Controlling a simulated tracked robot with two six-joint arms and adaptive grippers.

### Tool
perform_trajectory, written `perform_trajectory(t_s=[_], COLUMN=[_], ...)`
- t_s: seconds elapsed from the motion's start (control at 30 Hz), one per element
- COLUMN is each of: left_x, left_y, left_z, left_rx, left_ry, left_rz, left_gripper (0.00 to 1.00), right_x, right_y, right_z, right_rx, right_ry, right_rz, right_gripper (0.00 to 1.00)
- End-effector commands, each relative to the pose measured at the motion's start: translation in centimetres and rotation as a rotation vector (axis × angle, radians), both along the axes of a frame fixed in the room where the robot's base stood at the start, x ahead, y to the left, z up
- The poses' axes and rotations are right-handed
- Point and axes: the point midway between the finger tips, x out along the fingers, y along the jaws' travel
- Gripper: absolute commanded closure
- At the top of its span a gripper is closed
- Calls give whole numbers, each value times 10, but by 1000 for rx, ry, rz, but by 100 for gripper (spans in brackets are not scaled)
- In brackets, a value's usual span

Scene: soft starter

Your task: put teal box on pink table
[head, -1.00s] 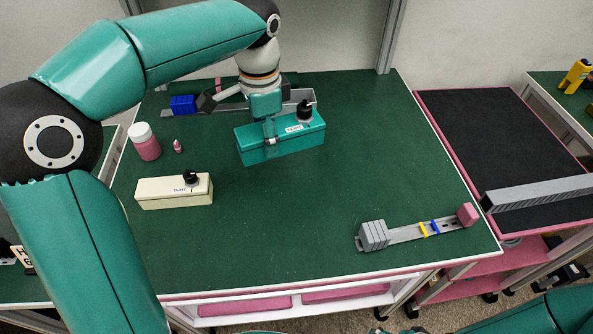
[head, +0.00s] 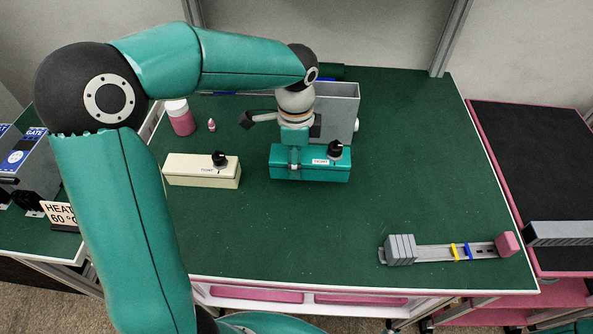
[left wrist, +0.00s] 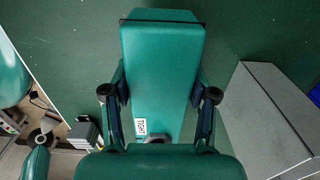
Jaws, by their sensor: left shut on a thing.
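The teal box (head: 318,172), with a black knob and a white label, is over the middle of the green work table. My left gripper (head: 293,160) is shut on it from above. In the left wrist view the teal box (left wrist: 160,65) lies lengthwise between the two fingers (left wrist: 160,95). I cannot tell whether its underside touches the table top. The pink table (head: 482,130), with a pink rim and a black top, stands to the right of the green table. My right gripper is out of view.
A cream box (head: 202,171) with a knob is left of the teal box. A grey bin (head: 340,112) stands close behind it. A pink bottle (head: 182,122) is further left. A rail with grey blocks (head: 400,249) lies front right. A grey slotted bar (head: 560,234) lies on the pink table's near part.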

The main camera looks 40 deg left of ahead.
Motion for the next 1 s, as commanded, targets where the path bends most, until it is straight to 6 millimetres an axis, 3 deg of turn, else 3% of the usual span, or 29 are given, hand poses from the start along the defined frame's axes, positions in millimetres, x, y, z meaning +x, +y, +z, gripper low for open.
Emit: perform_trajectory(t_s=[0.17,0.4,0.8,0.83,0.93,1.0], left_x=[0,0,1,0,0,0], left_y=[0,0,-1,-1,-1,-1], left_z=[-12,-44,-50,-49,-49,-49], left_rx=[0,0,0,0,0,0], left_ry=[1,1,-1,-1,-1,-1], left_rz=[0,-1,-1,-1,-1,-1], left_gripper=[87,87,87,37,21,17], right_x=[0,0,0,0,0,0], right_y=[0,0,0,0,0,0], right_z=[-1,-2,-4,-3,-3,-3], right_rx=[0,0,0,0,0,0], right_ry=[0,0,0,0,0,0], right_rz=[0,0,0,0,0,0], right_gripper=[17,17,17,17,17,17])
